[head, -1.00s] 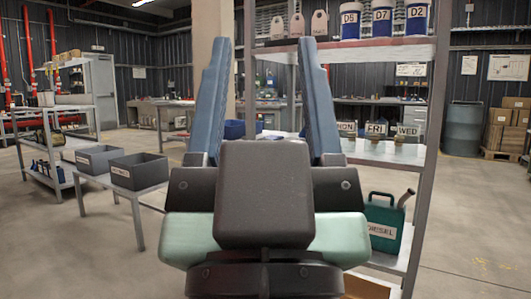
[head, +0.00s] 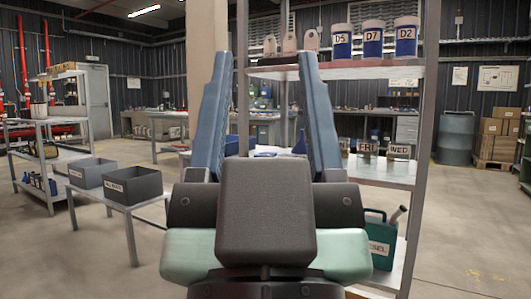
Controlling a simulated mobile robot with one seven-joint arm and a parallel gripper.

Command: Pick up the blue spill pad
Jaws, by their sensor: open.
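My gripper (head: 266,50) stands in the middle of the head view, its two long blue fingers pointing up and away from me. It is open, with nothing between the fingers. I cannot pick out the blue spill pad for certain. Blue shapes show beyond the fingers: a blue bin (head: 236,145) partly hidden by the left finger, and a small blue thing (head: 300,143) partly hidden by the right finger. They are too small and covered to identify.
A shelf rack (head: 425,120) stands close on the right, with labelled tubs (head: 373,38) on top and a green diesel can (head: 380,243) low down. Two grey bins (head: 133,185) sit on a low table at left. Open floor lies on both sides.

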